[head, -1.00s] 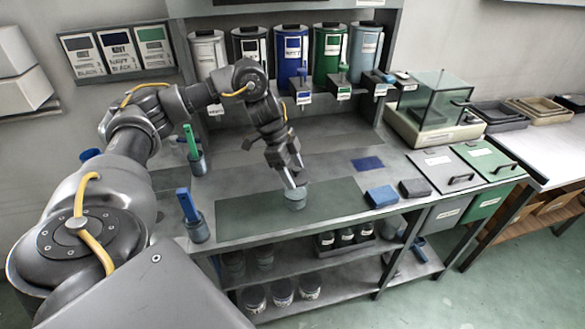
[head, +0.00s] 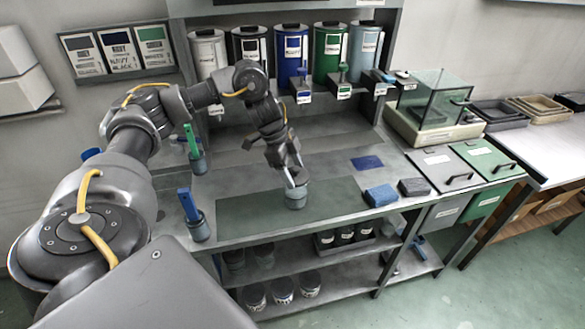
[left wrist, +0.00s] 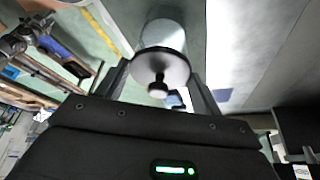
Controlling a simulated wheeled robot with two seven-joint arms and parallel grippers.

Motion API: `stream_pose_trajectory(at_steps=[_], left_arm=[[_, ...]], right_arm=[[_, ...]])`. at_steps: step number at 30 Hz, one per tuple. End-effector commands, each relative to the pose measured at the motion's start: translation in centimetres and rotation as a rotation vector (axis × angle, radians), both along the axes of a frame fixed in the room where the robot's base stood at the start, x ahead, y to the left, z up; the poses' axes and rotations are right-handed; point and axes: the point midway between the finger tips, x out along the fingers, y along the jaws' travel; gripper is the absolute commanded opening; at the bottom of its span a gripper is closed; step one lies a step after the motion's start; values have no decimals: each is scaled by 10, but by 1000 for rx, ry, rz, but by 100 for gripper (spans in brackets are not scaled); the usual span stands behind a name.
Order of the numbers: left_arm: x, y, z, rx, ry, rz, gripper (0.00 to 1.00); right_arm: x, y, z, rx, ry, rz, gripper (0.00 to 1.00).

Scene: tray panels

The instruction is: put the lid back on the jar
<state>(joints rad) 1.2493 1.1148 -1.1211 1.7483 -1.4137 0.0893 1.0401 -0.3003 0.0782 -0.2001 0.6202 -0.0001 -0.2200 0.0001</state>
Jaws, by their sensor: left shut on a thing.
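The jar (head: 295,198), a small grey-blue cylinder, stands upright on the dark green mat (head: 250,212). My left gripper (head: 295,179) is right over its top, pointing down. In the left wrist view, the round grey lid (left wrist: 172,70) with its dark knob (left wrist: 158,86) lies between the two fingers of my left gripper (left wrist: 160,72), which is shut on it. The pale jar wall (left wrist: 163,32) shows just beyond the lid. The lid is at the jar's mouth; I cannot tell whether it is fully seated. My right gripper is out of view.
Cups with a blue-handled tool (head: 196,218) and a green-handled tool (head: 195,150) stand left of the mat. Tall canisters line the back. The mat is clear around the jar.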

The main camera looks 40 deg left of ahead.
Motion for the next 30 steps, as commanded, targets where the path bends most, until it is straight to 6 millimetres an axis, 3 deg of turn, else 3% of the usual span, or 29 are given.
stream_pose_trajectory(at_steps=[9,10,15,20,23,30], left_arm=[[0,0,0,-1,0,0,45],[0,0,0,-1,0,0,71],[0,0,0,-1,0,0,92],[0,0,0,-1,-1,0,92],[0,0,0,-1,0,0,100],[0,0,1,-1,0,0,100]], right_arm=[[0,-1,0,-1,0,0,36],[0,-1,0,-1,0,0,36],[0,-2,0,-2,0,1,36],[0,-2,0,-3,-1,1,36],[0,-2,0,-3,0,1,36],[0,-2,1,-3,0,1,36]])
